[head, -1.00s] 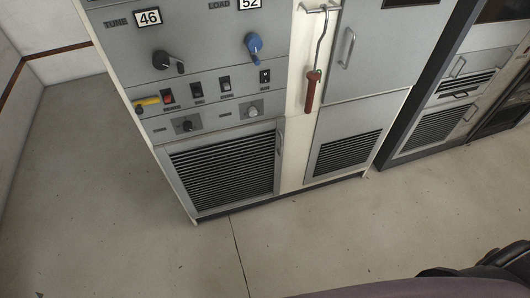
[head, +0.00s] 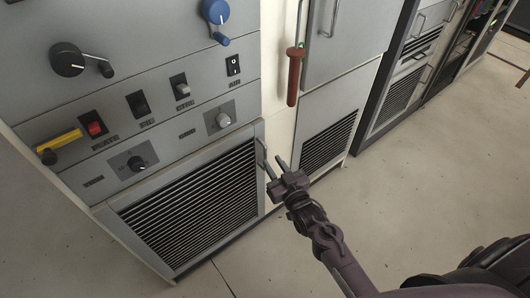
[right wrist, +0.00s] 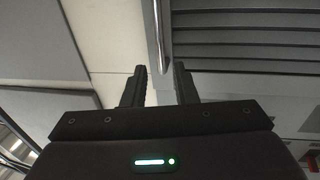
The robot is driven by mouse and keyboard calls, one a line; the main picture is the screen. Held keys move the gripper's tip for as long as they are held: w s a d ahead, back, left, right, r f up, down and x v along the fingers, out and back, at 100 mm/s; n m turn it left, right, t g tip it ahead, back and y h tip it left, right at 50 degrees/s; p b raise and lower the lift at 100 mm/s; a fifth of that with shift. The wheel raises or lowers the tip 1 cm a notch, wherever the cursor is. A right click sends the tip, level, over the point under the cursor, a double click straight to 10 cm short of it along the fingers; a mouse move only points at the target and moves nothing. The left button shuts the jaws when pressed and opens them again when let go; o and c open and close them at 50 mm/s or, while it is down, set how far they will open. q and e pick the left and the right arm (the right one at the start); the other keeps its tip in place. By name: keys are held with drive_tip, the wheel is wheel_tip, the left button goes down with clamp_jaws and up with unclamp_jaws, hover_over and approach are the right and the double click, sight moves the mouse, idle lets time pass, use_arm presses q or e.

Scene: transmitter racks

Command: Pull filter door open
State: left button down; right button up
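The filter door (head: 190,205) is the grey louvred panel low on the near cabinet, and it looks shut. Its slim metal handle (head: 262,156) stands upright at the door's right edge. My right gripper (head: 275,166) is open at the handle, with its fingers pointing toward the door. In the right wrist view, the handle (right wrist: 158,35) runs down to between the two spread fingertips (right wrist: 161,72), with gaps seen on both sides. The louvres (right wrist: 250,35) show to the right there. My left gripper is not in view.
A red-handled hook (head: 294,75) hangs on the white post above my right gripper. A second louvred panel (head: 325,145) is to the right. The floor (head: 420,180) in front is clear.

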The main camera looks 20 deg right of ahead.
sight(266, 153)
drive_tip(key=w, duration=0.4)
drive_tip(key=w+a, duration=0.1)
drive_tip(key=w, duration=0.1)
drive_tip(key=shift+c, duration=0.5)
clamp_jaws()
